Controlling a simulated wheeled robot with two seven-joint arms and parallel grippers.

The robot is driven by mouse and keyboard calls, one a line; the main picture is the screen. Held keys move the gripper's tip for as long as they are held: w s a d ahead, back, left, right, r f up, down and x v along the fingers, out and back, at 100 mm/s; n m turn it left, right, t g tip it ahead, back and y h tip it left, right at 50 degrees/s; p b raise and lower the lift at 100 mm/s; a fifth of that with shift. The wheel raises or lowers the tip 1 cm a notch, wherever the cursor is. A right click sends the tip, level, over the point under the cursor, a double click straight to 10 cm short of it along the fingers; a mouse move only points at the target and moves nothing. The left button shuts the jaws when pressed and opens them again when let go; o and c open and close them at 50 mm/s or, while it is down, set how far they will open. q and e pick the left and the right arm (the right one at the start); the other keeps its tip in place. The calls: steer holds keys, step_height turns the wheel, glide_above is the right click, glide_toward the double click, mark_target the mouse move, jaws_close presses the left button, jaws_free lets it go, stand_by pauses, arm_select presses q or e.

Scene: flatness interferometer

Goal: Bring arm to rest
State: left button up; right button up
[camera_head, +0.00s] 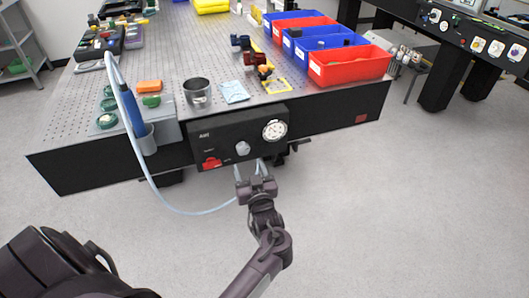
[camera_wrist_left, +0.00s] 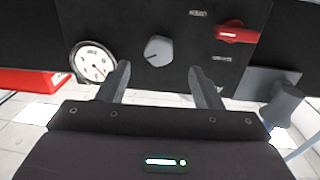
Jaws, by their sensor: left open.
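My left gripper (camera_head: 250,168) is open and empty, just in front of the lower part of the black control panel (camera_head: 220,138) on the table's front edge. In the left wrist view the two fingers (camera_wrist_left: 161,82) stand apart below a grey knob (camera_wrist_left: 158,51), with nothing between them. The knob also shows in the head view (camera_head: 243,148). The panel carries a round dial gauge (camera_head: 274,130) and a red lever (camera_head: 212,163). I cannot tell whether the fingers touch the panel. My right gripper is not in view.
The perforated table (camera_head: 185,55) holds red and blue bins (camera_head: 350,66), a metal cup (camera_head: 197,92) and small parts. A blue handpiece (camera_head: 131,110) with a pale hose (camera_head: 165,206) hangs left of the panel; the hose loops near my gripper. Open floor (camera_head: 400,210) lies right.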

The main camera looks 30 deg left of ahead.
arm_select(q)
steer(key=s+d+f+m+g+h, duration=0.1)
steer(key=s+d+f+m+h, duration=0.25)
steer(key=f, duration=0.65)
steer(key=s+d+f+m+g+h, duration=0.1)
steer(key=s+d+f+m+h, duration=0.3)
steer(key=f, duration=0.6)
steer(key=s+d+f+m+g+h, duration=0.15)
steer(key=s+f, duration=0.35)
steer(key=f, duration=0.5)
steer(key=s+f+g+h, duration=0.1)
steer(key=s+f, duration=0.4)
steer(key=s, duration=0.5)
steer(key=s+d+f+m+g+h+p, duration=0.1)
steer(key=s+f+g, duration=0.3)
steer(key=s, duration=0.7)
steer(key=s+f+m+g+h, duration=0.1)
steer(key=s+f+g+h, duration=0.1)
steer(key=s+f, duration=0.4)
steer(key=s+g, duration=0.1)
steer(key=s, duration=0.4)
steer(key=shift+d, duration=0.25)
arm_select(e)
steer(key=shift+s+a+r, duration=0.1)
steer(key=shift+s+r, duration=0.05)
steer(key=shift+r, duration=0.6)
arm_select(q)
steer(key=shift+w+f, duration=0.1)
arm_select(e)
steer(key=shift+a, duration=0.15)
